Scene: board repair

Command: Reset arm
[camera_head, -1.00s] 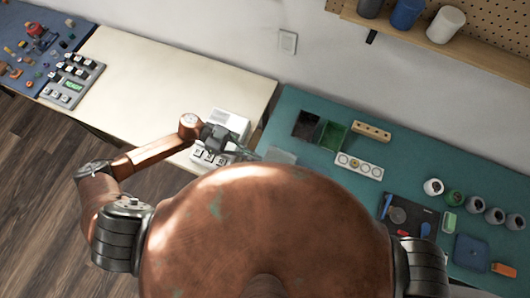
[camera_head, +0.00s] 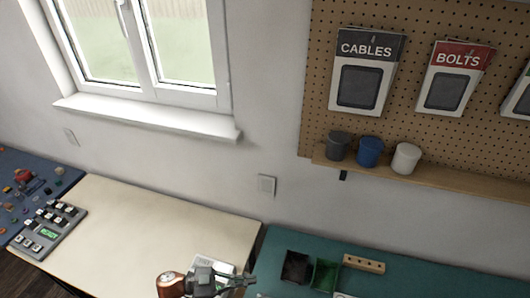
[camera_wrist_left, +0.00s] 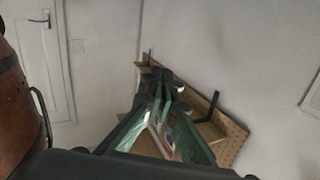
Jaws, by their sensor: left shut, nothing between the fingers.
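My left gripper (camera_head: 238,283) is dark grey, at the bottom edge of the head view, with its copper-coloured wrist coming in from below. It is shut and empty. It is in front of a white device (camera_head: 212,261) on the cream table and partly covers it; whether they touch I cannot tell. In the left wrist view the gripper's fingers (camera_wrist_left: 168,85) point away from the camera, with green and wooden surfaces around them. My right gripper is in neither view.
The cream table (camera_head: 140,235) is mostly bare. A keypad panel (camera_head: 48,232) stands at its left. On the teal table (camera_head: 400,275) are a black bin (camera_head: 296,267), a green bin (camera_head: 324,275) and a wooden block (camera_head: 364,264). A shelf (camera_head: 440,181) with cups hangs above.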

